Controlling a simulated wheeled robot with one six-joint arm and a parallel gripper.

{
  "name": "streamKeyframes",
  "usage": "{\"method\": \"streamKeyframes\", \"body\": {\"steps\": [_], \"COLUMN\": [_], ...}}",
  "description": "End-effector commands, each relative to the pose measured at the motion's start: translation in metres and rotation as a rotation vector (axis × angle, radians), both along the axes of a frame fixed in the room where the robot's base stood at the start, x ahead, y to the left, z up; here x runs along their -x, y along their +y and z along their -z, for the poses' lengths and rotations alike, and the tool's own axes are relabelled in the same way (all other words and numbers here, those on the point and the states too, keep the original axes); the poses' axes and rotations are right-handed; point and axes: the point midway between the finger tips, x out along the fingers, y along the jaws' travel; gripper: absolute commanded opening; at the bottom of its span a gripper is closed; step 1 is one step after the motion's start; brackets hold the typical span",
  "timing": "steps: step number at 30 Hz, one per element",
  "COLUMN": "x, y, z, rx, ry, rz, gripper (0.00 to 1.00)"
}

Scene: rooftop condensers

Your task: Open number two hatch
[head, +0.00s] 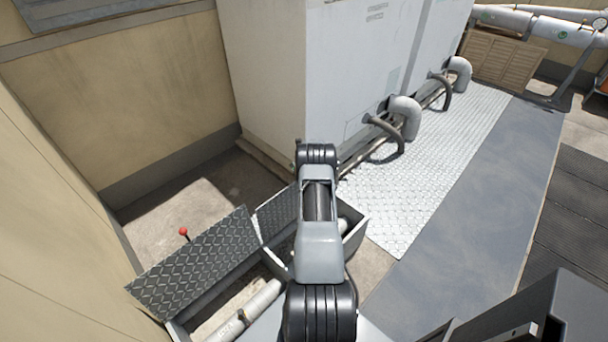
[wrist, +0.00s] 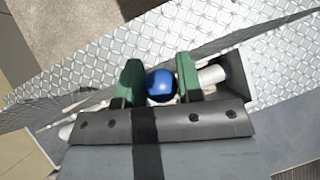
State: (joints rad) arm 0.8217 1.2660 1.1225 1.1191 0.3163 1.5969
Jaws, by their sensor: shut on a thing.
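My gripper (wrist: 160,82) has its green fingers shut on a blue ball knob (wrist: 160,84) in the wrist view. In the head view my arm hides the fingers and the knob. A diamond-plate lid (head: 277,214) stands raised just left of my arm, over a low grey box (head: 358,234) whose inside shows. Another diamond-plate lid (head: 200,262), with a red ball knob (head: 183,231), stands tilted open farther left. White pipe (head: 245,312) lies in the open box below it. I see no readable hatch number.
A tan wall (head: 50,200) stands close on the left. Large white condenser units (head: 350,70) with bent grey pipes (head: 404,116) stand behind the box. Diamond-plate flooring (head: 430,170) and a grey walkway (head: 480,200) lie clear to the right.

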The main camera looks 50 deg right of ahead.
Motion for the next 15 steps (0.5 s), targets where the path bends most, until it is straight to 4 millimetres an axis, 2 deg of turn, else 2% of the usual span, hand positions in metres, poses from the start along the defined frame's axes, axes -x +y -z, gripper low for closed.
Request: {"method": "streamKeyframes", "body": {"steps": [1,6,15], "x": [-0.009,-0.030,-0.048], "y": [0.000,0.000,0.002], "z": [0.002,0.005,0.006], "rx": [0.003,0.002,-0.001], "ry": [-0.002,-0.001,-0.001], "rz": [-0.002,-0.002,-0.003], "gripper": [0.00,0.00,0.00]}}
